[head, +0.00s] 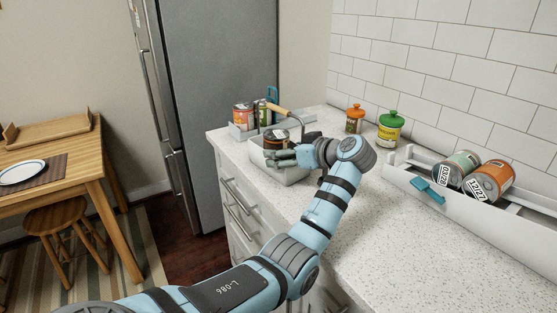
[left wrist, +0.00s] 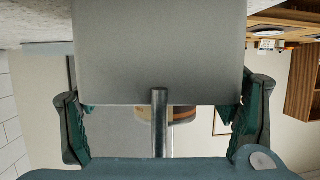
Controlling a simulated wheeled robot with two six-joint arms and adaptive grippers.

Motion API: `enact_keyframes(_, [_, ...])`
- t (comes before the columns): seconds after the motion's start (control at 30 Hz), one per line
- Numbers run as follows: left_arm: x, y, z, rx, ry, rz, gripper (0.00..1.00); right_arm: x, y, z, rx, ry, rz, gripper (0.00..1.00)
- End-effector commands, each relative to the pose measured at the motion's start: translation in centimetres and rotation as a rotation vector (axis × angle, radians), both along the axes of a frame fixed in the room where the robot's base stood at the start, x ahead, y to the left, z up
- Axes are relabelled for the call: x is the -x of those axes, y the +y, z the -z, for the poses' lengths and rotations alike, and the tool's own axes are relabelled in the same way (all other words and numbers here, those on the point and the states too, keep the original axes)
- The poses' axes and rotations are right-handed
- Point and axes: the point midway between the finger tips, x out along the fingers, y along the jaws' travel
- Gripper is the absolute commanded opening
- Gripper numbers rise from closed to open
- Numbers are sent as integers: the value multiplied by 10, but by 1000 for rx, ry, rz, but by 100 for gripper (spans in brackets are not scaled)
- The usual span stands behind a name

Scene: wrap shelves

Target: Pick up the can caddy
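The can caddy (head: 290,176) is a light grey box near the counter's far front edge. Its dark metal handle has a wooden grip (head: 278,109) on top. A dark-topped can (head: 275,138) shows inside it. My left gripper (head: 284,157) is at the caddy, in front of part of it. In the left wrist view the caddy's flat grey wall (left wrist: 160,50) fills the upper middle. A metal handle post (left wrist: 159,125) stands between the two spread fingers of the gripper (left wrist: 163,112), with gaps on both sides. My right gripper is not in view.
A blue-grey holder (head: 238,132) with several cans stands behind the caddy. An orange-lidded jar (head: 355,119) and a green-lidded jar (head: 390,127) stand near the tiled wall. A white rack (head: 405,178) holds two cans at right. The counter's front right is clear.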

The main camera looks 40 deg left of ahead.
Motion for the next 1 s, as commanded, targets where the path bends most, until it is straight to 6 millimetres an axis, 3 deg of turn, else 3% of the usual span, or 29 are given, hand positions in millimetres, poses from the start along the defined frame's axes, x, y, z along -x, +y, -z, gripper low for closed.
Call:
enact_keyframes(0.03, [0,0,0,0,0,1,65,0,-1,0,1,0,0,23])
enact_keyframes(0.23, [0,0,-1,-3,-2,-1,34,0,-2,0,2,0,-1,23])
enact_keyframes(0.47, [0,0,-2,-2,-1,0,34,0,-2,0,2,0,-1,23])
enact_keyframes(0.63, [0,0,-15,-2,-4,0,34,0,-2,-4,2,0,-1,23])
enact_keyframes(0.77, [-1,0,-43,-3,-7,0,34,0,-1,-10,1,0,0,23])
enact_keyframes(1.0, [0,0,-130,-3,-7,0,34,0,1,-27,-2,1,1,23])
